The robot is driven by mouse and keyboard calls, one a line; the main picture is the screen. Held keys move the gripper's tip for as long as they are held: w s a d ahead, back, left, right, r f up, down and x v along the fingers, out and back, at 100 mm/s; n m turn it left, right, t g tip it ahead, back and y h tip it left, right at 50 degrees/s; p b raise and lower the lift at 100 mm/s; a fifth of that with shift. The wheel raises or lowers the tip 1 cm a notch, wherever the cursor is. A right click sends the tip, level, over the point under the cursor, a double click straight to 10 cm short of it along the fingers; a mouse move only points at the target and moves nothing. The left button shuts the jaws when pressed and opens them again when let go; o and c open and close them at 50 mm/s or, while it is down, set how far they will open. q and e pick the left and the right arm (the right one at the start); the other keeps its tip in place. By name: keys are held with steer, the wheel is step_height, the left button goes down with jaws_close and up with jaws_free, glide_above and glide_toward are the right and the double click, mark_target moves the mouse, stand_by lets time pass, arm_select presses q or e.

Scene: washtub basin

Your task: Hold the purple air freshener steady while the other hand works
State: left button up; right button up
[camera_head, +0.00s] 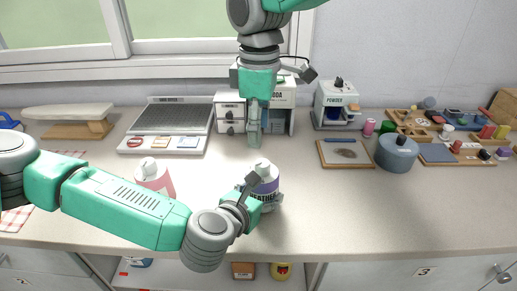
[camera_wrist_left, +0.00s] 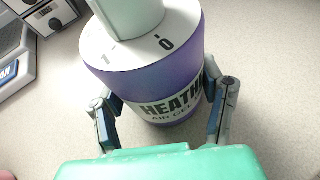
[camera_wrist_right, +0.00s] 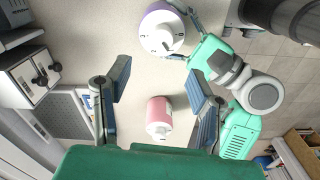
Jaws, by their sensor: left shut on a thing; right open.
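The purple air freshener (camera_head: 267,186) stands upright on the counter, with a white top and a "HEATHER" label. In the left wrist view the air freshener (camera_wrist_left: 180,75) sits between the fingers of my left gripper (camera_wrist_left: 165,115), which is shut on its sides. My right gripper (camera_head: 254,135) points down above the counter, behind the air freshener. In the right wrist view my right gripper (camera_wrist_right: 158,100) is open with nothing between its fingers. The air freshener's white top (camera_wrist_right: 162,30) also shows there. My left gripper hides part of the air freshener in the head view.
A pink container (camera_head: 155,178) stands left, partly behind my left arm; it also shows in the right wrist view (camera_wrist_right: 158,115). A grey pot (camera_head: 397,153) stands right. The front-right counter is clear.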

steer(key=shift+r, duration=1.6)
arm_select(q)
steer(key=o, duration=1.4)
steer(key=shift+o, duration=0.2)
